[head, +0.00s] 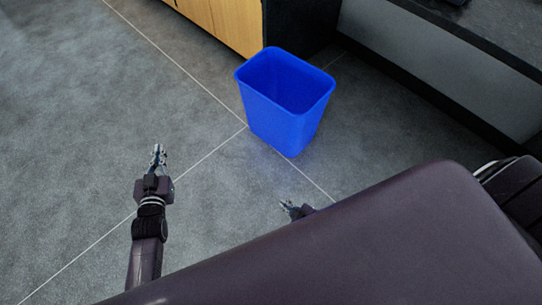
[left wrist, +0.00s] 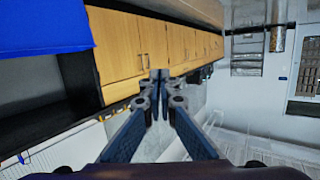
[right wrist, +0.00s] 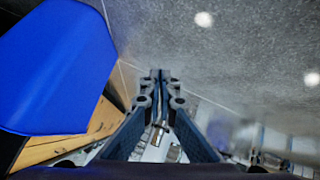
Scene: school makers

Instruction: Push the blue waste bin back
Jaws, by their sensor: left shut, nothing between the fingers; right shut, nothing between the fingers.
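The blue waste bin (head: 287,115) stands upright on the grey tiled floor in the head view, open at the top and empty as far as I can see. Part of the bin also shows at the top left of the left wrist view (left wrist: 45,25) and large at the left of the right wrist view (right wrist: 60,70). My left gripper (head: 158,153) is shut and empty, to the left of the bin and apart from it. My right gripper (head: 287,206) is shut and empty, on the near side of the bin with a gap between them; my own body hides most of that arm.
A wooden-fronted cabinet (head: 222,22) with a dark end panel stands just behind the bin. A grey-sided counter (head: 440,65) runs along the right. The floor (head: 70,120) to the left is clear.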

